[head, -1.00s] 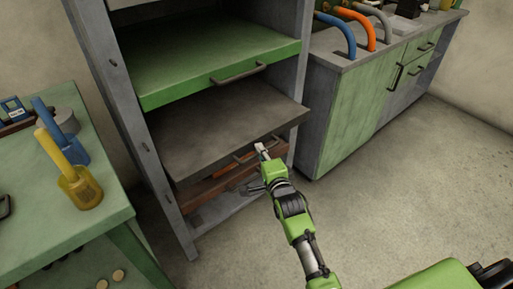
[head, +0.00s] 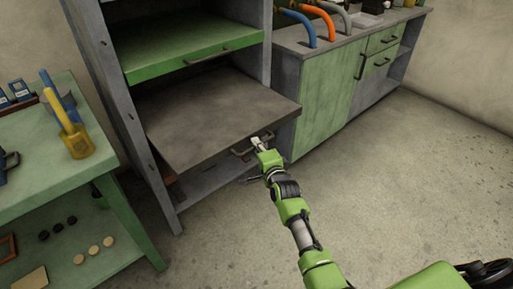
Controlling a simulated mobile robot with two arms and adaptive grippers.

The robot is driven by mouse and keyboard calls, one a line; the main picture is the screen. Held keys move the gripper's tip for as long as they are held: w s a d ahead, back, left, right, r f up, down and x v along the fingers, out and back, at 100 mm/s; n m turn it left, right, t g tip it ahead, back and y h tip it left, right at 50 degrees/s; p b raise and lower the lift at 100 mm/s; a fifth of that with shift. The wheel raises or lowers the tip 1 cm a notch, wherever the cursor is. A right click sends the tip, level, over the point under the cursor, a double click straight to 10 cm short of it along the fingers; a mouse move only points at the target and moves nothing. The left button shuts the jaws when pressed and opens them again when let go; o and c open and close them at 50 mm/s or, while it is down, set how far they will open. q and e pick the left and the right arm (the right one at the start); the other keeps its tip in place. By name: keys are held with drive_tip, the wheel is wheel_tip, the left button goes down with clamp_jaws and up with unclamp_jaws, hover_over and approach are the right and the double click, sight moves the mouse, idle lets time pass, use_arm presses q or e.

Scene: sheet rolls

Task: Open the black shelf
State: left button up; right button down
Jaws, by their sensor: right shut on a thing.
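The black shelf (head: 210,108), a dark grey flat board, sticks well out of the tall grey rack, below the green shelf (head: 180,45). Its handle (head: 242,152) is on the front edge. My right gripper (head: 257,143) is at the right part of this handle and is shut on it; the fingers are small in the picture and partly hidden by the handle and gripper body. My left gripper is not in the head view.
A green table (head: 30,145) with blue and yellow tools stands at the left. A green cabinet (head: 325,105) with hoses on top stands close to the right of the rack. The floor (head: 390,190) in front is clear.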

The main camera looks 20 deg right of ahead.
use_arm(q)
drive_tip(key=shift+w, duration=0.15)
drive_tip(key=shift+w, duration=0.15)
use_arm(e)
drive_tip(key=c, duration=2.4)
unclamp_jaws()
drive_tip(key=shift+w, duration=0.1)
drive_tip(key=shift+s, duration=0.25)
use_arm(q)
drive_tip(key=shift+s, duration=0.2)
use_arm(e)
drive_tip(key=s, duration=0.3)
drive_tip(key=s+r, duration=0.1)
drive_tip(key=s, duration=0.3)
drive_tip(key=s+r, duration=0.1)
drive_tip(key=s, duration=0.3)
drive_tip(key=shift+s+a, duration=0.15)
drive_tip(key=shift+a, duration=0.2)
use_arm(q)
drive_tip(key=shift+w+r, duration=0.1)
